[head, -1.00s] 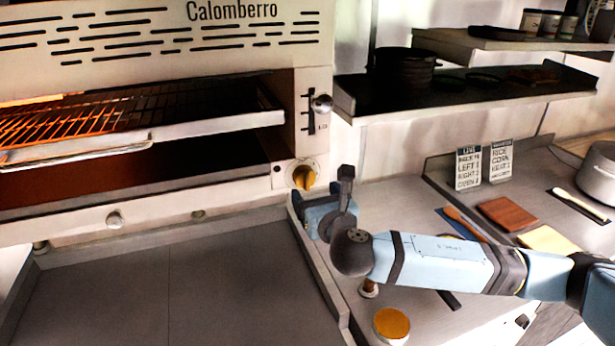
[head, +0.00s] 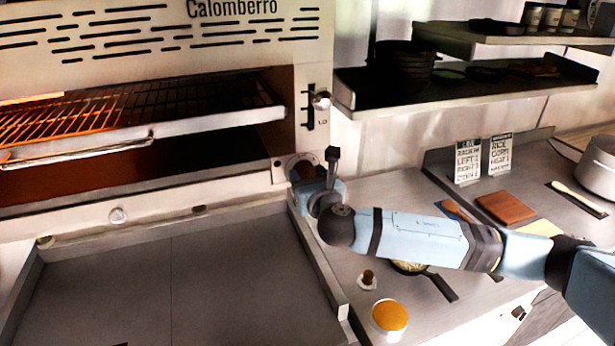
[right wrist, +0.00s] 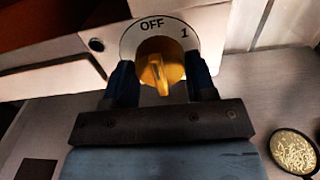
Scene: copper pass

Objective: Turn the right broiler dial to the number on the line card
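The right broiler dial is a yellow knob (right wrist: 161,62) on a white plate marked OFF at the top and 1 to the right, in the right wrist view. My right gripper (right wrist: 160,80) has one finger on each side of the knob; whether they touch it is unclear. In the head view, my right gripper (head: 318,185) covers most of the dial at the broiler's (head: 297,130) lower right corner. The line card (head: 467,161) stands on the right counter; its numbers are too small to read surely. My left gripper is out of view.
A second card (head: 500,154) stands beside the line card. A pan (right wrist: 294,152), an orange-topped tub (head: 390,317) and a brown board (head: 506,207) sit on the right counter. A lever (head: 321,101) sticks out above the dial. The left counter (head: 180,280) is mostly bare.

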